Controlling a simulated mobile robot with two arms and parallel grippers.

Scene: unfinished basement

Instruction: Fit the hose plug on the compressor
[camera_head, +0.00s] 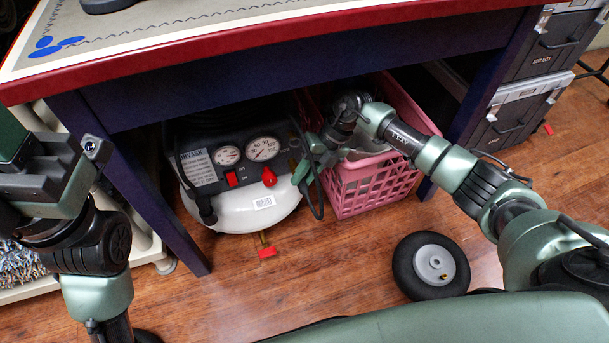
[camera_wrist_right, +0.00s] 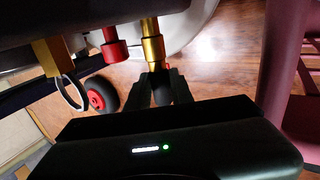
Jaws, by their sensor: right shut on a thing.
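The compressor (camera_head: 240,213) stands under the table, with a white tank, a dark panel, two gauges and a red switch. My right gripper (camera_head: 308,172) is at its right side, next to the panel. In the right wrist view the gripper's dark fingers (camera_wrist_right: 158,90) are shut on the hose plug (camera_wrist_right: 155,67), of which only a small greyish end shows. The plug is in line with a brass coupler (camera_wrist_right: 152,42) and at its end; how deep it sits I cannot tell. A dark hose (camera_head: 318,205) loops below the gripper. My left gripper (camera_head: 60,165) is at the left, its jaws unclear.
A pink basket (camera_head: 370,190) stands close to the right of the compressor. The red-edged table (camera_head: 270,42) is overhead, its dark leg (camera_head: 145,195) at the left. A loose wheel (camera_head: 430,266) lies on the wooden floor. Black cases (camera_head: 515,115) stand at the right.

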